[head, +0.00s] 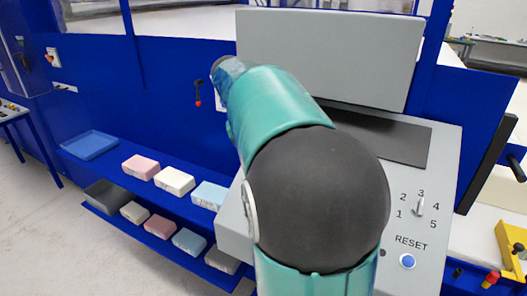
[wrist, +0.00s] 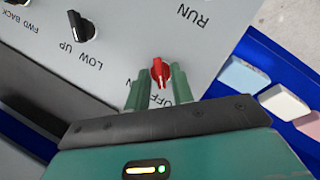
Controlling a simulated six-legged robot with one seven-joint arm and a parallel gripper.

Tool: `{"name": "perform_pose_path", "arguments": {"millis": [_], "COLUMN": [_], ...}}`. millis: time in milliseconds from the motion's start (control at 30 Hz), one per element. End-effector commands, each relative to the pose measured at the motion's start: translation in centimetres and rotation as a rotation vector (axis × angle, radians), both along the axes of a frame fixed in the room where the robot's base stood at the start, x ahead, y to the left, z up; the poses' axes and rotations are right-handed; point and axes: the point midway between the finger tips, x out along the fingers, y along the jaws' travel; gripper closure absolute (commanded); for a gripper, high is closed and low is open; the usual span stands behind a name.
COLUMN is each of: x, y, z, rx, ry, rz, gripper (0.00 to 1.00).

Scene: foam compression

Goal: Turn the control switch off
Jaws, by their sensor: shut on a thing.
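The control switch is a red knob (wrist: 160,72) on a grey panel in the wrist view. The word RUN is printed at the top, and OFF, partly covered, is printed beside my fingers. The knob's exact setting is hard to tell. My gripper (wrist: 160,87) has its two green fingers on either side of the knob and is shut on it. In the head view my own arm covers the red knob and my gripper.
A black knob (wrist: 80,24) marked UP and LOW is to the left. In the head view, a numbered dial (head: 419,207) and a blue RESET button (head: 407,261) are on the grey console. Foam blocks (head: 174,181) lie on blue shelves to the left.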

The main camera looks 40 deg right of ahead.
Motion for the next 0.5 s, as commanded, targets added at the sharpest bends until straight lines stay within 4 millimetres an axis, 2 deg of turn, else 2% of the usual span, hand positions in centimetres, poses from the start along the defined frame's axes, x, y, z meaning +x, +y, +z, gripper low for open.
{"name": "perform_pose_path", "arguments": {"millis": [67,100,133,500], "x": [0.0,0.0,0.0,0.09], "y": [-0.02,-0.02,-0.02,0.11], "z": [-0.03,-0.03,-0.03,0.35], "rx": [0.0,0.001,0.001,0.0], "ry": [0.0,0.001,0.001,0.0], "rz": [0.0,0.0,0.0,-0.001], "gripper": [0.99,0.75,0.69,0.69]}}
